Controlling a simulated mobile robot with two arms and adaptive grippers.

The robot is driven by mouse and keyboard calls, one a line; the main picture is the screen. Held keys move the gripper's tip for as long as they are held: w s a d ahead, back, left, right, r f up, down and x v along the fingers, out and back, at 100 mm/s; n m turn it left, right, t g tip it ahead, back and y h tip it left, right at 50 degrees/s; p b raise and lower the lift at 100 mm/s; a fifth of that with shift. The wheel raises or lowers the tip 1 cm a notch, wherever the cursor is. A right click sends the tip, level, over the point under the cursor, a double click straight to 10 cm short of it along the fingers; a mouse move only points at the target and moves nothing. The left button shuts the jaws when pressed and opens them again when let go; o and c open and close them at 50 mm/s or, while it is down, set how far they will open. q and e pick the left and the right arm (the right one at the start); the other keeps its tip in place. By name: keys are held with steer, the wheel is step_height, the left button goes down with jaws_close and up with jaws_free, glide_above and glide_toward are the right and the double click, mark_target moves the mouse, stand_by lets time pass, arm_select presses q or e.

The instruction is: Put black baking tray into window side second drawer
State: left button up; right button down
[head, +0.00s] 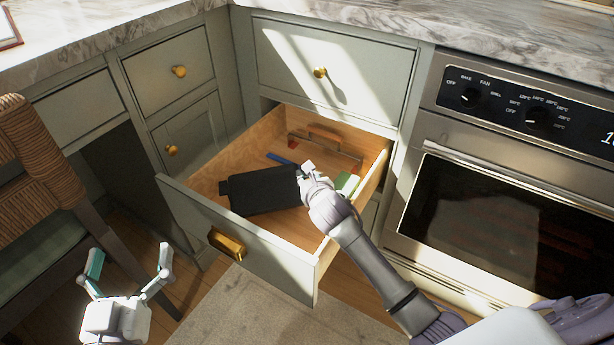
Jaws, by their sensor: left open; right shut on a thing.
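The black baking tray (258,189) is inside the pulled-out second drawer (187,207), tilted slightly in the picture. My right gripper (303,177) is shut on the tray's right end, inside the drawer. The gripper hides that end, and I cannot tell whether the tray touches the drawer floor. The drawer has a wooden inside, a grey-green front and a brass handle (227,244). My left gripper (128,268) is open and empty at the lower left, outside the drawer and over the floor.
A wooden-handled tool (324,132), a blue item (281,158) and a green item (347,184) lie in the drawer. A closed drawer (333,68) sits above. The oven (490,215) stands right, a woven chair (35,165) left. A rug (270,308) covers the floor in front.

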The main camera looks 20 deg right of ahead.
steer(key=shift+f, duration=0.1)
arm_select(q)
steer(key=shift+f, duration=0.15)
arm_select(e)
steer(key=shift+f, duration=0.4)
steer(key=c, duration=1)
jaws_free()
steer(key=shift+r, duration=0.4)
steer(key=shift+s+r, duration=0.2)
steer(key=shift+r, duration=0.15)
arm_select(q)
steer(key=s+a+f+g+y+p, duration=0.1)
steer(key=s+a+f+g+p, duration=0.1)
steer(key=s+f+g, duration=0.2)
steer(key=s+a+f+g+y+p, duration=0.2)
steer(key=s+f+g, duration=0.3)
steer(key=f, duration=0.6)
steer(key=shift+a+n+g+y, duration=0.3)
steer(key=shift+a+g, duration=0.1)
steer(key=shift+g, duration=0.8)
arm_select(e)
steer(key=v, duration=1.1)
steer(key=shift+s, duration=0.3)
arm_select(q)
steer(key=shift+s, duration=0.1)
